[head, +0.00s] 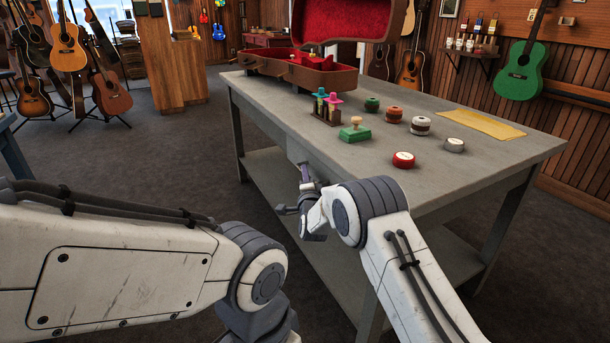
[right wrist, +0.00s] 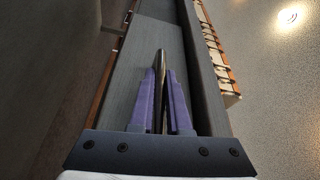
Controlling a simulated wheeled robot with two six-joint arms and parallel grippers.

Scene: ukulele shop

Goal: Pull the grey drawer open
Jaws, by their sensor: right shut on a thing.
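The grey drawer (right wrist: 150,55) fills the middle of the right wrist view as a plain grey front. A narrow strip beside its upper edge shows brown wood and pale items, which looks like the inside of a slightly open drawer. My right gripper (right wrist: 162,80) is shut on a thin dark handle (right wrist: 162,58) on this front. In the head view my right gripper (head: 306,186) is at the near long side of the grey workbench (head: 470,170), below its top. My wrist hides part of the drawer there. My left arm crosses the lower left; its gripper is out of view.
On the workbench stand a stamp on a green pad (head: 355,134), a rack of bright-topped stamps (head: 327,108), several round tins such as a red one (head: 403,160), a yellow cloth (head: 483,124) and an open case (head: 300,72).

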